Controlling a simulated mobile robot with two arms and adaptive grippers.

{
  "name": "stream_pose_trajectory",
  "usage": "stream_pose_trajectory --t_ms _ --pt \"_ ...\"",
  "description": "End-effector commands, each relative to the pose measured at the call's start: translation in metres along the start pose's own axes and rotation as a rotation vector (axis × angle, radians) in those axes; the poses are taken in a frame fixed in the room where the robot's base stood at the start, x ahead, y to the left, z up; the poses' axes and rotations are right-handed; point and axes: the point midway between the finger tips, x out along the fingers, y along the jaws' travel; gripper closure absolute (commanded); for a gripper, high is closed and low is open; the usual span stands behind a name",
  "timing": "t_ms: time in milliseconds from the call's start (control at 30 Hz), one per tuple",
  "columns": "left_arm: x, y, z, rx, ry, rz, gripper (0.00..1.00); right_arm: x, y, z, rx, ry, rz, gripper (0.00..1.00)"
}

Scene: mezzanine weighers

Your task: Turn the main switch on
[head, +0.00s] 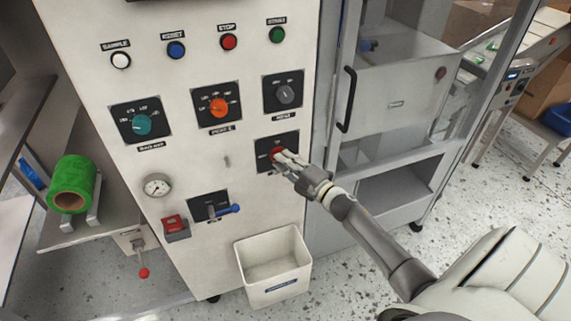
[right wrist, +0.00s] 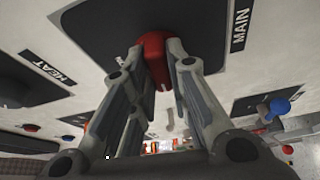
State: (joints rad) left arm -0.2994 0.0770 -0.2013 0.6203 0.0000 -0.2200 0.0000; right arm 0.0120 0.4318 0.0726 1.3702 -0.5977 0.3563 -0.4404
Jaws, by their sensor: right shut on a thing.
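The main switch (head: 276,154) is a red rotary knob on a black plate (head: 290,141) on the white cabinet front. In the right wrist view the red knob (right wrist: 154,58) sits beside the label MAIN. My right gripper (head: 281,160) is at the knob, and its two fingers (right wrist: 160,62) are closed on either side of it. The fingers cover part of the knob in the head view, and I cannot read its exact setting. My left gripper is not in view.
Above are an orange knob (head: 218,108), a teal knob (head: 142,124), a grey knob (head: 288,94) and several push buttons. Below are a blue-handled lever (head: 226,209) and a red switch (head: 173,223). A white bin (head: 249,272) stands at the cabinet's foot. A glazed cabinet door with a black handle (head: 346,100) is at right.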

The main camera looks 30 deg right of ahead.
Motion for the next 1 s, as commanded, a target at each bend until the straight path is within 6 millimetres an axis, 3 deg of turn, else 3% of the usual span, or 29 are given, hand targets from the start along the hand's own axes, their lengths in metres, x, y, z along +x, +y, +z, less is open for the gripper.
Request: stream_pose_trajectory --t_ms 400,1000 --pt "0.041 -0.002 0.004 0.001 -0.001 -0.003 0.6 0.0 -0.009 0.0 0.342 -0.001 0.141 1.0" --pt "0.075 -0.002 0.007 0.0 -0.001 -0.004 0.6 0.001 -0.011 -0.004 0.871 -0.001 0.359 1.0"
